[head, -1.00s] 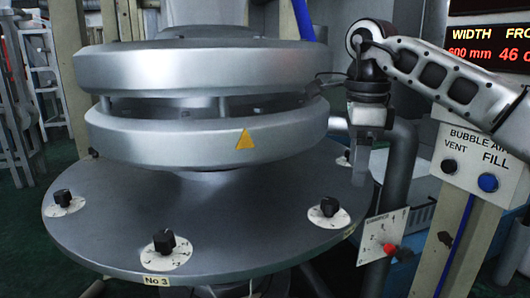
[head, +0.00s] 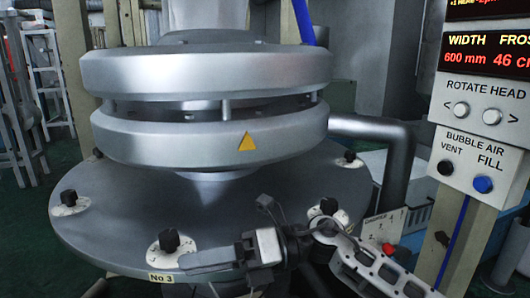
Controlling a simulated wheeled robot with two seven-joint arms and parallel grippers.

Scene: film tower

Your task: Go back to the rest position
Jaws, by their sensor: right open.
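My right gripper (head: 222,262) is in the lower middle of the head view, low over the near edge of the round grey plate (head: 110,225). Its arm comes in from the lower right and the jaws point left. The jaws are open, and I see nothing between them. It is close to the black knob (head: 169,240) beside the "No 3" label; I cannot tell whether they touch. My left gripper is not in view.
A two-tier silver ring head (head: 190,140) with a yellow warning triangle stands on the plate. Several black knobs line the plate's rim. At right are a button panel (head: 478,135), a display (head: 485,58) and a grey bent pipe (head: 397,165). Open green floor shows at left.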

